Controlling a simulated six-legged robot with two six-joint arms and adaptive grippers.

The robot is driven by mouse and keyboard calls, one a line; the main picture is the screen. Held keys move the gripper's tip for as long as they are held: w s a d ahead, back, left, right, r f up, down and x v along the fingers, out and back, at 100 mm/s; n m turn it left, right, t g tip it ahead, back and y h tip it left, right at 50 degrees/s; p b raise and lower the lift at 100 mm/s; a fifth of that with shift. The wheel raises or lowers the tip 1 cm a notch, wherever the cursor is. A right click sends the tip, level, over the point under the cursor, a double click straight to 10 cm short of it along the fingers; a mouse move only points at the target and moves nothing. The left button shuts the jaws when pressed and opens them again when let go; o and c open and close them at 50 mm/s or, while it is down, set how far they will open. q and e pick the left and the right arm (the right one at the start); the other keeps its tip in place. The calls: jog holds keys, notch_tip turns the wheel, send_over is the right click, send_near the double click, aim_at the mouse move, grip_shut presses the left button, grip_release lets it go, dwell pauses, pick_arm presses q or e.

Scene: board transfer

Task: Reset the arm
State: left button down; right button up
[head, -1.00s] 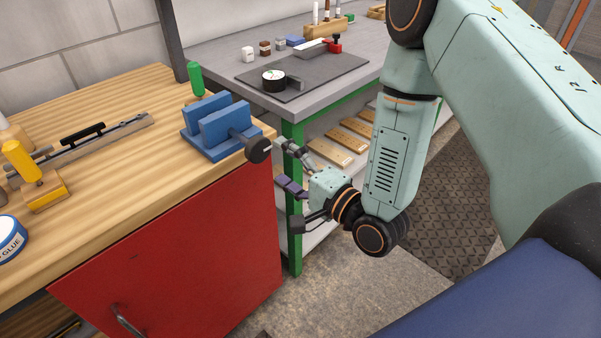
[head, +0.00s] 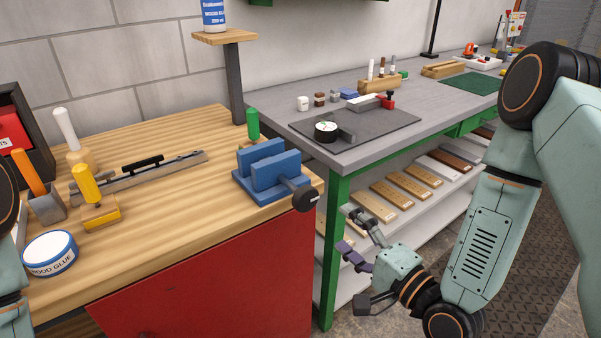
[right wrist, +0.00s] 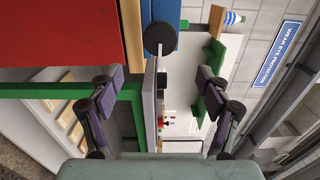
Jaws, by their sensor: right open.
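My right gripper (head: 352,258) hangs low in the head view, in front of the grey bench's green leg and to the right of the red cabinet front (head: 220,285). Its fingers are spread and nothing is between them. In the right wrist view the gripper (right wrist: 158,82) also shows open and empty, with a finger at each side. My right arm (head: 480,240) comes down from the right edge. Pale green parts of my left arm (head: 12,318) show at the left edge, but its gripper is out of view.
A blue vise (head: 270,172) with a black-knobbed handle (head: 305,199) sits at the wooden bench's (head: 185,225) right corner, above my right gripper. The grey bench (head: 375,150) stands behind, with boards (head: 372,206) on its lower shelf. A glue tin (head: 50,254) stands at left.

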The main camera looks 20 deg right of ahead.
aim_at(311, 200)
jog(key=x, duration=1.2)
jog(key=shift+s, duration=0.1)
